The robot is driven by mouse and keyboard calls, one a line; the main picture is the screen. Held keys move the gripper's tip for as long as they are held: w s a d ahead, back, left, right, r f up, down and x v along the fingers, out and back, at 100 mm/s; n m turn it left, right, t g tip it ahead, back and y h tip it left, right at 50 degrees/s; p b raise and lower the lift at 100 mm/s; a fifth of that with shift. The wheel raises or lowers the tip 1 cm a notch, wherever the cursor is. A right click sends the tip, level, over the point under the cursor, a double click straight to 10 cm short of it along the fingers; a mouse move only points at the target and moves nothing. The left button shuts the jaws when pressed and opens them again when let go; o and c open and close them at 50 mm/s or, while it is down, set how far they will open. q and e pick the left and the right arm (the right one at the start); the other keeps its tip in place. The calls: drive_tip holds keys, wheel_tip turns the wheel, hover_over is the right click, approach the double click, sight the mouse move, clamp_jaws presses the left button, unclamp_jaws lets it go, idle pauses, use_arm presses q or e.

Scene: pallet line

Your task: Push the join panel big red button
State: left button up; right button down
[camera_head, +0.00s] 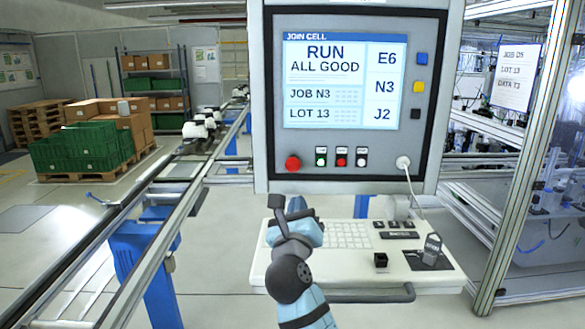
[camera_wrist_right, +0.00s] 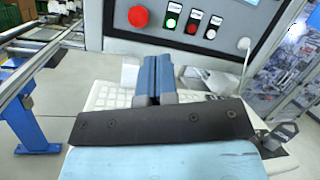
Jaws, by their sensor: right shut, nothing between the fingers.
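The join panel (camera_head: 262,110) stands upright ahead, with a lit screen (camera_head: 310,110) reading "RUN ALL GOOD". Its big red button (camera_head: 293,163) is at the panel's lower left; it also shows at the top of the right wrist view (camera_wrist_right: 138,16). My right gripper (camera_head: 294,207) is below the red button, apart from it, over the left part of the keyboard shelf. In the right wrist view its blue fingers (camera_wrist_right: 153,62) are together with nothing between them, pointing toward the panel below the button row. My left gripper is not in view.
Small green (camera_head: 321,157), red (camera_head: 341,157) and white (camera_head: 361,157) buttons sit right of the big one. The keyboard shelf (camera_head: 272,270) juts out under the panel, carrying a black knob (camera_head: 381,260). A conveyor rail (camera_head: 150,250) runs along the left. A plugged cable (camera_head: 412,185) hangs at right.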

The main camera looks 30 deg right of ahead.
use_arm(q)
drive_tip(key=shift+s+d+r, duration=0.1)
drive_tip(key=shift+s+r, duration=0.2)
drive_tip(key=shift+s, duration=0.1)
use_arm(e)
drive_tip(key=w+r+m+y, duration=0.1)
drive_tip(key=m, duration=0.1)
drive_tip(key=w+r+m+g+y, duration=0.1)
drive_tip(key=m+y, duration=0.1)
drive_tip(key=shift+w+a+g, duration=0.15)
drive_tip(key=shift+w+g, duration=0.15)
drive_tip(key=shift+w, duration=0.05)
drive_tip(key=p, duration=0.5)
approach(293, 166)
drive_tip(key=x, duration=0.6)
drive_tip(key=shift+w+d+r, duration=0.1)
drive_tip(key=shift+w+d, duration=0.1)
drive_tip(key=shift+w, duration=0.1)
drive_tip(key=shift+w+d, duration=0.2)
drive_tip(key=shift+w, duration=0.1)
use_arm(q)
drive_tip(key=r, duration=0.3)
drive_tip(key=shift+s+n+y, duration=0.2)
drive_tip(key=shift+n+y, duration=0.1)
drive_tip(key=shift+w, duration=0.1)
